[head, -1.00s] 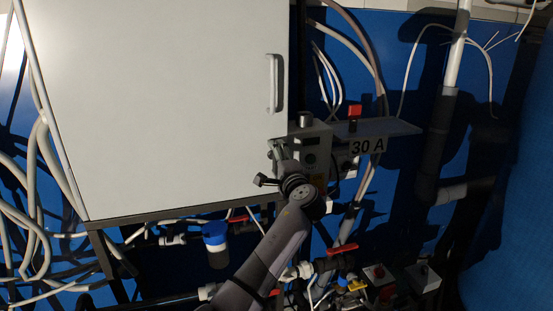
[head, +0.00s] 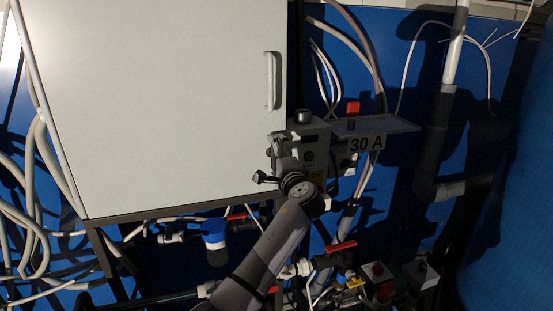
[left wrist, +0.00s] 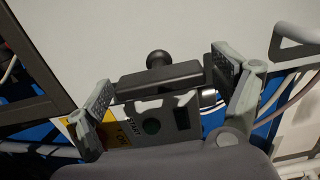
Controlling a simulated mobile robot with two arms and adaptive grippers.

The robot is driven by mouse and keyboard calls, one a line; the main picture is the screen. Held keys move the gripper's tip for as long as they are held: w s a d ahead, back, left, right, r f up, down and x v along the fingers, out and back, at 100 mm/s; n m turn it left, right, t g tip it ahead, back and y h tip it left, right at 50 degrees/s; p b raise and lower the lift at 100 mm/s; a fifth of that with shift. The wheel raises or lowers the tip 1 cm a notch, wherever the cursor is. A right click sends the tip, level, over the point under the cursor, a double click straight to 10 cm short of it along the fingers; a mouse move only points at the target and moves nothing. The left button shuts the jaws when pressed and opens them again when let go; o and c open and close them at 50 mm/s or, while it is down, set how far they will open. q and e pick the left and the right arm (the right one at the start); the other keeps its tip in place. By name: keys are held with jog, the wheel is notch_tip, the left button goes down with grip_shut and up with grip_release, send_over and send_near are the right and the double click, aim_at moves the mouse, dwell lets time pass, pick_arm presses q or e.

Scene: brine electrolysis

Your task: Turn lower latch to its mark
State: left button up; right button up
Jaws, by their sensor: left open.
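A black bar with a round knob (left wrist: 158,70), which looks like the lower latch, shows against the white cabinet door (left wrist: 150,25) in the left wrist view. My left gripper (left wrist: 168,100) is open, with one finger at each end of the bar. I cannot tell whether either finger touches it. In the head view my left gripper (head: 280,146) is at the lower right edge of the cabinet door (head: 170,100). The arm and gripper hide much of the latch there. I cannot make out its mark. My right gripper is out of view.
A grey box (head: 316,142) with a shelf labelled 30 A (head: 367,143) stands right of the cabinet, close to my gripper. A door handle (head: 272,80) sticks out above. Pipes, red-handled valves (head: 341,247) and cables crowd the space below.

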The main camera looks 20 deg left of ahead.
pick_arm(q)
jog(key=v, duration=1.2)
